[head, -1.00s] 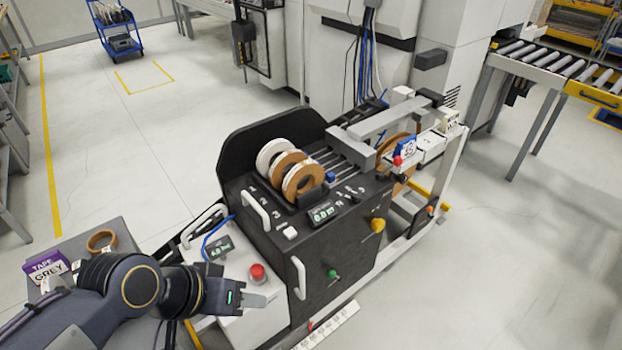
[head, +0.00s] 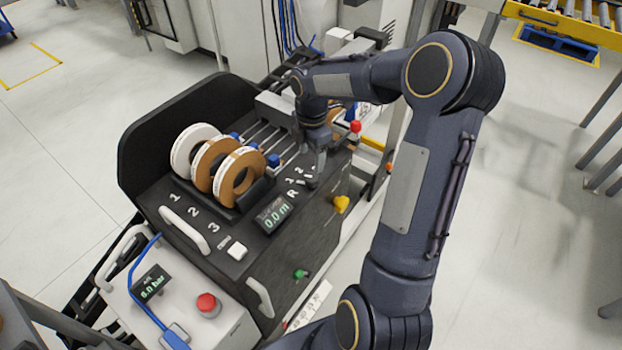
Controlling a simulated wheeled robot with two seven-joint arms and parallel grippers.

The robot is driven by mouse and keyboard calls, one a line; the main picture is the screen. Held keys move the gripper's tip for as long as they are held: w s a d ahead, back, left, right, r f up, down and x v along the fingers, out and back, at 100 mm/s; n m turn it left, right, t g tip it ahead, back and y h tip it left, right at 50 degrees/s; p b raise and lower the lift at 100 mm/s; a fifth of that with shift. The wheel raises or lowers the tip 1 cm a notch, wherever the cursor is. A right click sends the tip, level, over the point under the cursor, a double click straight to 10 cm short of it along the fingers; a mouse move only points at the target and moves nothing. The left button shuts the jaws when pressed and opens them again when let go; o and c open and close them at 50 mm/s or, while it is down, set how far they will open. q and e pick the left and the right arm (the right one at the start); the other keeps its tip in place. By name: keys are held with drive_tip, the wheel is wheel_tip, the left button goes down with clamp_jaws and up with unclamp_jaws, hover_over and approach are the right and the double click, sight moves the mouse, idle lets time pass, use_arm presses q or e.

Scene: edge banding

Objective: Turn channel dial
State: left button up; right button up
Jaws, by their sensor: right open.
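The black banding machine (head: 160,160) stands at the centre left, with white marks R, 1 and 2 on its top panel. The channel dial (head: 307,182) is by these marks, largely hidden by my right gripper, so its setting is not readable. My right gripper (head: 316,177) points down at the dial from above, its jaws open. I cannot tell whether the fingers touch the dial or stand around it. A display (head: 273,214) beside the dial reads about 0.0 m. My left gripper is out of view.
Several tape rolls (head: 236,176) stand on the machine left of the dial. A yellow knob (head: 341,204), a green knob (head: 300,274) and a red button (head: 207,303) stick out nearby. A white handle (head: 184,229) is on the near left edge.

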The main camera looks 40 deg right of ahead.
sight(312, 177)
drive_tip(key=shift+w+d+f, duration=0.1)
drive_tip(key=shift+f, duration=0.45)
wheel_tip(312, 177, down, 7)
drive_tip(key=shift+f, duration=0.1)
drive_tip(key=c, duration=1)
